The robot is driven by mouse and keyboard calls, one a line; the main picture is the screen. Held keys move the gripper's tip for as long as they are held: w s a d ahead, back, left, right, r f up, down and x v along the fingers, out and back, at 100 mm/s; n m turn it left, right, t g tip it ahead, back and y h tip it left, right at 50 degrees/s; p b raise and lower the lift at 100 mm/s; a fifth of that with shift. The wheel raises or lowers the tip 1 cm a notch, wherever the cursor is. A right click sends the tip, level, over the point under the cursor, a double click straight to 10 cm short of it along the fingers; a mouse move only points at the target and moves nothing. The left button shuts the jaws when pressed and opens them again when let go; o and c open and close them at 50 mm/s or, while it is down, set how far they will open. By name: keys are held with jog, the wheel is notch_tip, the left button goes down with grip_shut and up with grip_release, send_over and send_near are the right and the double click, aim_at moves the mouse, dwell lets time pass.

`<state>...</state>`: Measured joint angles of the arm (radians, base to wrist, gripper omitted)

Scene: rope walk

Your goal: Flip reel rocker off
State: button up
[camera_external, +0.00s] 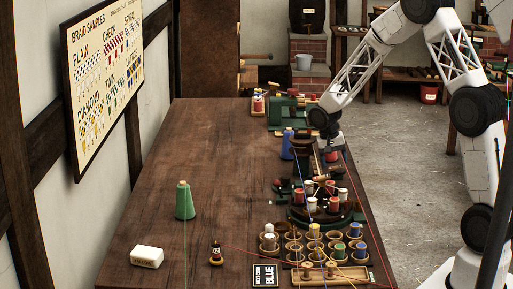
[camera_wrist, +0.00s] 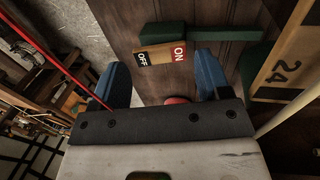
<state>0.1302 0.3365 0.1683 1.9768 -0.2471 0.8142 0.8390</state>
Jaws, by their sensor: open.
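I cannot tell which side is pressed. My gripper (camera_wrist: 163,78) is open, its two blue fingers apart on either side of the plate's near side. A small red rounded thing (camera_wrist: 177,100) shows between the fingers, partly hidden by the gripper body. In the external view my gripper (camera_external: 329,154) is over the right side of the bench; its fingers and the switch are too small to make out.
Spools in a cup rack (camera_external: 295,241) and a round spool carousel (camera_external: 322,213) crowd the right front. Green bars (camera_wrist: 165,34) lie beside the switch. A green cone (camera_external: 185,201) stands at left.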

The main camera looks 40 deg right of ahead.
jog(key=shift+x, duration=0.95)
jog(key=c, duration=0.6)
jog(key=shift+c, duration=0.2)
jog(key=shift+s, duration=0.1)
jog(key=shift+s+d+t+y, duration=0.15)
jog(key=shift+t+y, duration=0.45)
jog(key=shift+s+d+t+y, duration=0.1)
jog(key=shift+t+y, duration=0.5)
